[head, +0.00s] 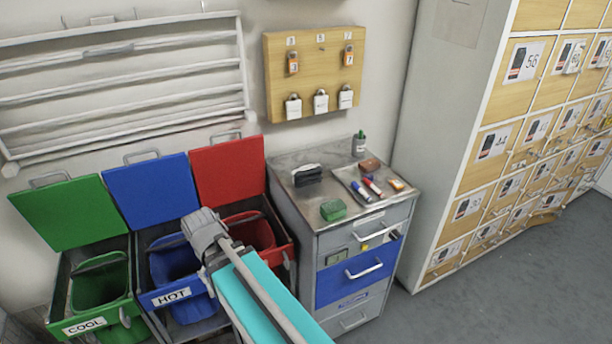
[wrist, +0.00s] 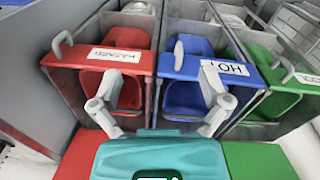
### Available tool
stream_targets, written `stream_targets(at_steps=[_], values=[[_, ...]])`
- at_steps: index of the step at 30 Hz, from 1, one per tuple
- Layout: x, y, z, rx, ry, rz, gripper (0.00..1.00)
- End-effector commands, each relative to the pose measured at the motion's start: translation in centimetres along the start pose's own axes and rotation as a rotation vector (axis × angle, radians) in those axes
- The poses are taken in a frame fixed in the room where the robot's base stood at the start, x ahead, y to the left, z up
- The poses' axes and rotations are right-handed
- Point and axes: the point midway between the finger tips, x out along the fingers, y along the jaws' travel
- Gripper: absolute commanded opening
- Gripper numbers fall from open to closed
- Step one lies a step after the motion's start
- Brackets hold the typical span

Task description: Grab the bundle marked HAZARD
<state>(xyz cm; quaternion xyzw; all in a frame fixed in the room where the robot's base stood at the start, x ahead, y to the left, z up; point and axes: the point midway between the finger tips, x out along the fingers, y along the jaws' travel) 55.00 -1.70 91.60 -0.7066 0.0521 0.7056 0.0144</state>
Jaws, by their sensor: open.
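The red bin marked HAZARD (wrist: 147,47) is left of centre in the wrist view, its label upside down. In the head view its red inner container (head: 250,232) shows behind my arm, which hides its front and label. My gripper (wrist: 160,90) is open and empty, fingers spread, facing the red and blue bins. In the head view my gripper (head: 204,230) is above the right part of the blue bin, beside the red one. I cannot tell its height or make out a separate bundle.
The blue HOT bin (head: 153,262) and green COOL bin (head: 70,290) stand left of the red one, lids raised. A drawer cabinet (head: 335,255) stands close on the right, with small items on top. Numbered lockers (head: 470,175) stand beyond; open floor (head: 500,290) lies before them.

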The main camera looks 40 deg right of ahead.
Motion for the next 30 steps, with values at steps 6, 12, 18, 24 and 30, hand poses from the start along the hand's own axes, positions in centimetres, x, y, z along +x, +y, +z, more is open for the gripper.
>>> stream_targets(at_steps=[6, 12, 18, 24, 30], values=[[-0.9, 4.5, -4.4, 0.251, 0.024, 0.148, 1.0], [-2.6, 10.7, -9.1, 0.586, 0.101, 0.344, 1.0], [-5.0, 17.3, -13.5, 0.923, 0.238, 0.538, 1.0], [-8.0, 23.7, -17.2, 1.229, 0.432, 0.709, 1.0], [-10.7, 28.5, -19.6, 1.441, 0.623, 0.823, 1.0]])
